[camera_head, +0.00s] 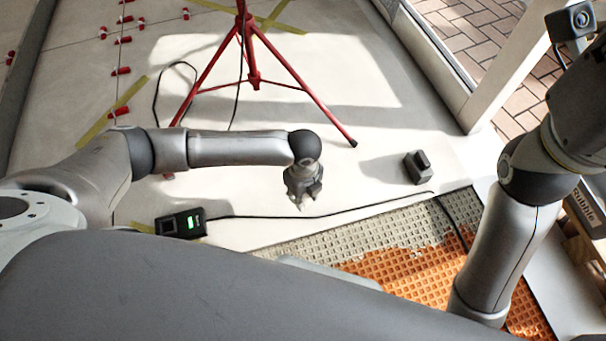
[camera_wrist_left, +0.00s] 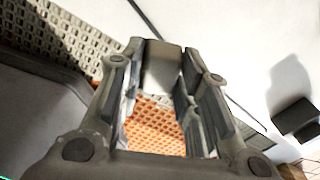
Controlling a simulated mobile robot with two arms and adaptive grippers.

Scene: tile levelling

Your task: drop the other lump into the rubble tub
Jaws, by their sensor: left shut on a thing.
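My left gripper (camera_head: 303,196) is over the pale floor, just beyond the grey-covered part of the mat. In the left wrist view its fingers (camera_wrist_left: 163,85) are shut on a grey-beige lump (camera_wrist_left: 161,68) at their tips. In the head view the lump is too small to tell clearly. The rubble tub (camera_head: 583,214), dark with a "Rubble" label, stands at the right edge, partly behind my right arm. Its inside is hidden. My left gripper is well to the left of it. My right gripper is out of the picture.
An orange grid mat (camera_head: 405,275), partly covered in grey, lies in front. A dark block (camera_head: 417,168) sits on the floor. A black box with a green display (camera_head: 181,224) has a cable running right. A red tripod (camera_head: 253,78) stands behind. A white post (camera_head: 505,65) rises at right.

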